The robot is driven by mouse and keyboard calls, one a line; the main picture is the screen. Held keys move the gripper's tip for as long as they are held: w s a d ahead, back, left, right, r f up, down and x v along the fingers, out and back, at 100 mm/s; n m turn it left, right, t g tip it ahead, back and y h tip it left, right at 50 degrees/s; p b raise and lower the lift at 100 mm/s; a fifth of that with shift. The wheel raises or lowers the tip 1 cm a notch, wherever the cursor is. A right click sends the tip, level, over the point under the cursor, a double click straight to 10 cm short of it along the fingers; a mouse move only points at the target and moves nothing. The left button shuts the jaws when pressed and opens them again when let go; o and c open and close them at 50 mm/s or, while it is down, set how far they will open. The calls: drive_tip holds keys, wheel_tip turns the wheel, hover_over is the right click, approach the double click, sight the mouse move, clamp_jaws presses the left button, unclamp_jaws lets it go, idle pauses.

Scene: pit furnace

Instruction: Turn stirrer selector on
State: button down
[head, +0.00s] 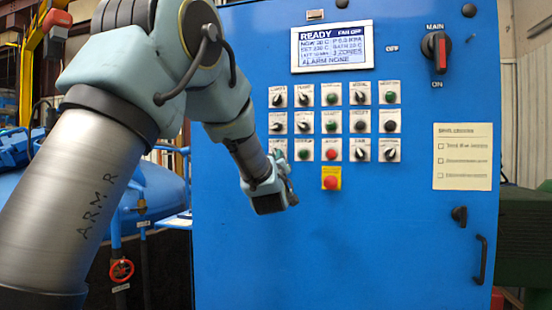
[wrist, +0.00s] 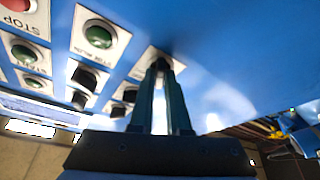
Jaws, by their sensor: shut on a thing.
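My gripper (wrist: 163,78) is shut on a small black selector knob (wrist: 163,60) on a white plate in the wrist view. The fingers cover most of the knob, so its pointer angle and label cannot be read. In the head view my gripper (head: 284,172) is at the lower left corner of the control grid, over the first control of the bottom row, which it partly hides. A green button (wrist: 98,36) is beside the held knob in the wrist view.
The blue cabinet (head: 420,260) carries rows of selectors and buttons, a display (head: 333,45) reading READY, a red emergency button (head: 331,182) and a main switch (head: 437,53). A notice (head: 462,157) and a door handle (head: 480,260) are at right.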

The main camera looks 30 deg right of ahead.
drive_tip(key=shift+f+m+b, duration=0.15)
drive_tip(key=shift+m+b, duration=0.15)
drive_tip(key=shift+b, duration=0.15)
drive_tip(key=shift+w+a+m+g+h+b, duration=0.1)
drive_tip(key=shift+m+g+h+b, duration=0.95)
drive_tip(key=shift+m+b, duration=1.45)
drive_tip(key=shift+w+a+m+g+h+b, duration=0.15)
drive_tip(key=shift+m+g+h+b, duration=0.85)
drive_tip(key=shift+m+b, duration=1.5)
drive_tip(key=shift+w+a+m+g+h+b, duration=0.1)
drive_tip(key=shift+m+g+h+b, duration=1)
drive_tip(key=shift+m, duration=2.2)
drive_tip(key=shift+m+b, duration=0.3)
drive_tip(key=shift+b, duration=0.3)
drive_tip(key=c, duration=0.9)
unclamp_jaws()
